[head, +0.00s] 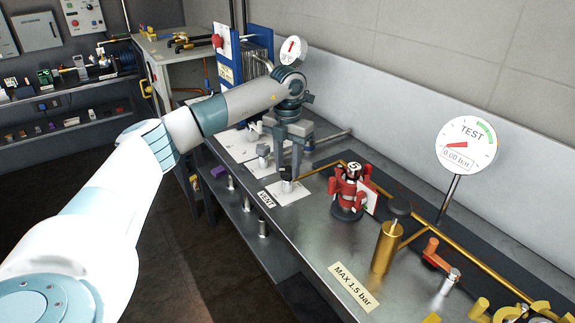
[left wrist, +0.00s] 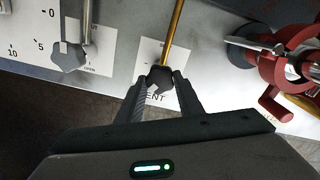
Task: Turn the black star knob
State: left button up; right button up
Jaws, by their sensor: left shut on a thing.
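The black star knob (left wrist: 160,76) sits on a white plate marked VENT, at the end of a thin brass pipe. My left gripper (left wrist: 158,88) has one finger on each side of it and is shut on it. In the head view my left gripper (head: 288,172) points down at the bench by the VENT label (head: 266,199), and the arm and fingers largely hide the knob. My right gripper is in neither view.
A red valve (head: 350,190) stands just right of my left gripper. Beyond are a brass cylinder (head: 386,250) and a TEST gauge (head: 466,145) reading 0.00 bar. A grey pointer knob (left wrist: 68,56) stands left in the wrist view. The bench front (head: 310,255) has bare room.

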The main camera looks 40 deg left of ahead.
pick_arm(q)
jog(key=shift+w+r, duration=0.1)
jog(key=o, duration=1.1)
jog(key=shift+c, duration=0.2)
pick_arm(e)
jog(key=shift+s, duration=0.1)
pick_arm(q)
jog(key=shift+r, duration=0.4)
notch_tip(320, 180, up, 10)
jog(key=b, duration=0.2)
notch_tip(320, 180, up, 5)
send_over(288, 169)
jog(key=shift+r+p, duration=0.4)
jog(key=shift+r, duration=0.35)
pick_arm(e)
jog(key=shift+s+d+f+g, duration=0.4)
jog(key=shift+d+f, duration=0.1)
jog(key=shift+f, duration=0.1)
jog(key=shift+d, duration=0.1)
